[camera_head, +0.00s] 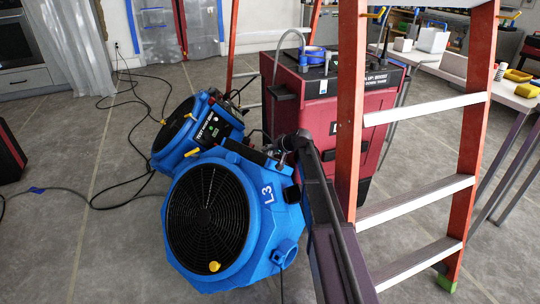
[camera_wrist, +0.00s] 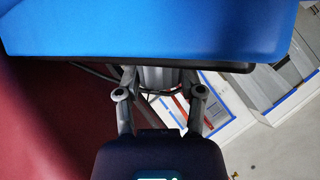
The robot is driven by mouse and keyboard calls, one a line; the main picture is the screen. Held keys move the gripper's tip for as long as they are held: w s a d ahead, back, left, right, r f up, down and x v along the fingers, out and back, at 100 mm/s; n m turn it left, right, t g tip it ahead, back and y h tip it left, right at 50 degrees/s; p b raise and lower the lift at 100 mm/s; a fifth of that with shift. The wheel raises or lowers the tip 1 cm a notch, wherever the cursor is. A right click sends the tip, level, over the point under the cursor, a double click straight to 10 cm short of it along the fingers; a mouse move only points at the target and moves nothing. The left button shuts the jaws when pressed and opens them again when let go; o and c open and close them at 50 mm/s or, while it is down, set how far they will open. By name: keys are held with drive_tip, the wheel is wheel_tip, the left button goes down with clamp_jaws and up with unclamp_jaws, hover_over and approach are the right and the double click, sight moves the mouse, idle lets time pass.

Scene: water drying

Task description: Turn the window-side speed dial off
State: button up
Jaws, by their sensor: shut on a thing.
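Two blue air movers stand on the floor in the head view. The nearer one, marked L3 (camera_head: 240,215), has a round black grille. The other one (camera_head: 192,135) sits behind it to the left, with a dark labelled panel. My gripper (camera_head: 284,150) is at the upper right edge of the L3 air mover. In the wrist view my gripper (camera_wrist: 160,94) is shut on a grey rounded piece under the blue housing (camera_wrist: 150,28). It appears to be a dial, but its markings and pointer are hidden. I cannot tell which air mover is the window-side one.
A dark red dehumidifier (camera_head: 325,110) stands close behind my gripper. An orange stepladder (camera_head: 350,110) with metal steps (camera_head: 415,203) rises to the right of my arm. Black cables (camera_head: 135,100) run over the floor at left. Open floor (camera_head: 60,250) lies at front left.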

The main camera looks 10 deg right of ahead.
drive_tip(key=shift+f+n+y+b, duration=0.1)
drive_tip(key=shift+n+y+b, duration=0.8)
drive_tip(key=shift+y, duration=0.3)
drive_tip(key=o, duration=1.2)
drive_tip(key=shift+c, duration=0.2)
